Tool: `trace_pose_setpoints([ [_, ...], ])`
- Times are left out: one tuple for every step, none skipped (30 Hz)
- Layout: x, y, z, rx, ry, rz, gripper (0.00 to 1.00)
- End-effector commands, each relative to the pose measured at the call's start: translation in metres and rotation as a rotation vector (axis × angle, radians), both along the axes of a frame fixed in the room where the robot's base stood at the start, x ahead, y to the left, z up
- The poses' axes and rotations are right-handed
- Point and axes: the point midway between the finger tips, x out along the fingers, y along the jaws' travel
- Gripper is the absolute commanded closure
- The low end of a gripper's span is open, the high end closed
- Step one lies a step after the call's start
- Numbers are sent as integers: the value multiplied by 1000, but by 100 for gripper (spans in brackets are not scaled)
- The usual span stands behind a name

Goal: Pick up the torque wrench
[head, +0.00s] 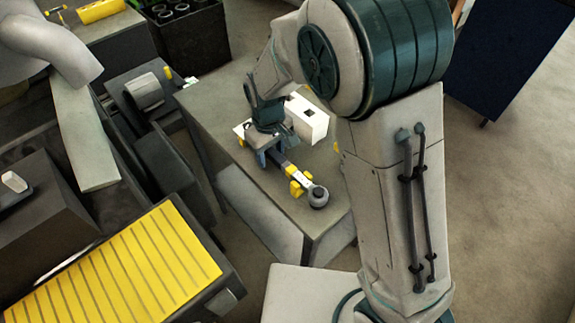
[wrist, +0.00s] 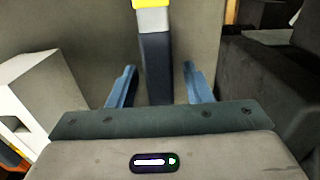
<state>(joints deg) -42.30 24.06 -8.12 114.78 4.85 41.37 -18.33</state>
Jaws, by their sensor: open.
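The torque wrench (head: 306,184) lies on a small grey table, its round dark head towards the table's near corner. It has a silver shaft with yellow parts. In the wrist view its dark grip (wrist: 156,62) and a yellow band run up the picture. My gripper (head: 268,155) is over the handle end and hides part of it. In the wrist view my gripper (wrist: 160,78) is open, with its two blue fingers on either side of the dark grip. A gap shows on both sides, and nothing is held.
A white block with openings (head: 308,118) stands on the table (head: 228,105) close beside my gripper; it also shows in the wrist view (wrist: 40,100). Dark machinery and a yellow ribbed panel (head: 130,265) are at the left. The floor at the right is open.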

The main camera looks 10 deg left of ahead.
Motion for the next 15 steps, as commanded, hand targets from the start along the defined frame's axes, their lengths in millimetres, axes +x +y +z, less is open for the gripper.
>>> trace_pose_setpoints([
  [0,0,0,0,0,0,55],
  [0,0,0,0,0,0,55],
  [0,0,0,0,0,0,55],
  [0,0,0,0,0,0,60],
  [0,0,0,0,0,0,68],
  [0,0,0,0,0,0,80],
  [0,0,0,0,0,0,88],
  [0,0,0,0,0,0,96],
  [0,0,0,0,0,0,100],
  [0,0,0,0,0,0,100],
  [0,0,0,0,0,0,100],
  [0,0,1,1,-1,0,100],
  [0,0,1,1,-1,0,100],
  [0,0,1,1,-1,0,100],
  [0,0,1,1,-1,0,100],
])
